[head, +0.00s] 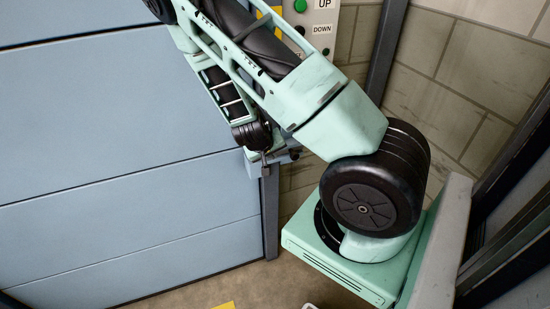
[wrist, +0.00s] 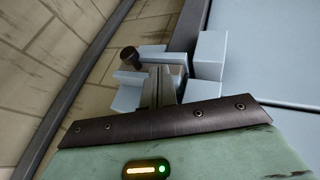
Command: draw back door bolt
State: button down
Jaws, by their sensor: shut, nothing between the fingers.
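The door (head: 120,140) is a wide pale blue panelled surface filling the left of the head view; part of it shows at right in the wrist view (wrist: 270,60). The bolt is at its right edge, with pale blue blocks (wrist: 209,56) and a black round knob (wrist: 130,58) in the wrist view. My gripper (wrist: 160,76) is shut and empty, its fingertips among the bolt's blocks, just right of and below the knob. Whether the fingers touch the bolt I cannot tell. In the head view my arm and gripper hide most of the bolt.
A grey control panel (head: 322,42) with a green button and UP and DOWN labels is on the tiled wall behind my arm. A dark post (head: 387,45) runs down that wall. Brown floor (head: 260,287) shows below the door, with a yellow marking (head: 225,306).

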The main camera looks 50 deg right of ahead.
jog(key=v, duration=0.6)
dwell(0.6)
jog(key=a+r+n+y, duration=0.2)
jog(key=a+y, duration=0.1)
jog(key=a, duration=0.9)
jog(key=a+r+n+y, duration=0.2)
jog(key=a+n+y, duration=0.15)
jog(key=a, duration=0.75)
jog(key=s+a+r+n+g, duration=0.1)
jog(key=s+a+r+n, duration=0.8)
jog(key=s, duration=0.7)
jog(key=a+r, duration=0.3)
jog(key=a, duration=0.1)
jog(key=shift+a+r+y+b, duration=0.3)
jog(key=shift+r+y+b, duration=0.05)
jog(key=shift+w, duration=0.1)
